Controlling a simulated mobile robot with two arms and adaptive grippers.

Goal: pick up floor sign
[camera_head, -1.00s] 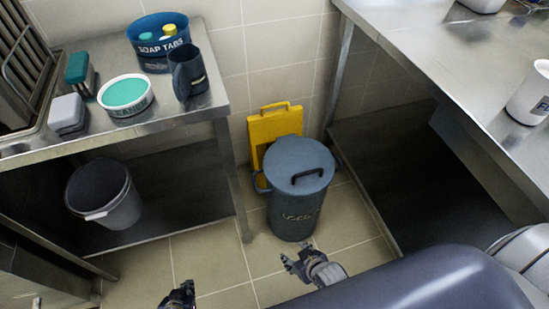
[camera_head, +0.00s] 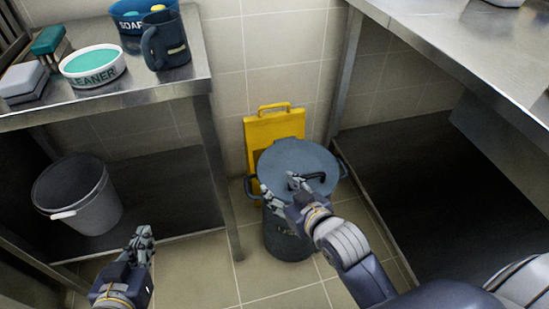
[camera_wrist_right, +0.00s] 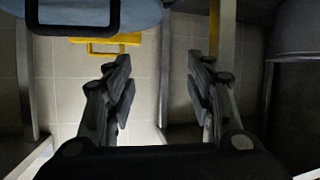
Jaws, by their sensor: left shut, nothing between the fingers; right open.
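The yellow floor sign (camera_head: 273,128) leans against the tiled wall behind a blue-grey lidded stockpot (camera_head: 290,240). Its top handle and upper part show; the pot hides much of the rest. Part of the yellow sign also shows at the top of the right wrist view (camera_wrist_right: 105,40). My right gripper (camera_head: 281,188) is open and empty, in front of and over the pot lid (camera_head: 297,158) in the head view; I cannot tell if it touches. My left gripper (camera_head: 143,236) is shut and empty at the lower left, away from the sign.
A steel table (camera_head: 180,90) at left carries a cleaner tub (camera_head: 93,66), a mug (camera_head: 166,46) and a soap tub. A grey bucket (camera_head: 85,205) stands on its lower shelf. Another steel table (camera_head: 450,40) is at right. Tiled floor is clear between the tables in front of the pot.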

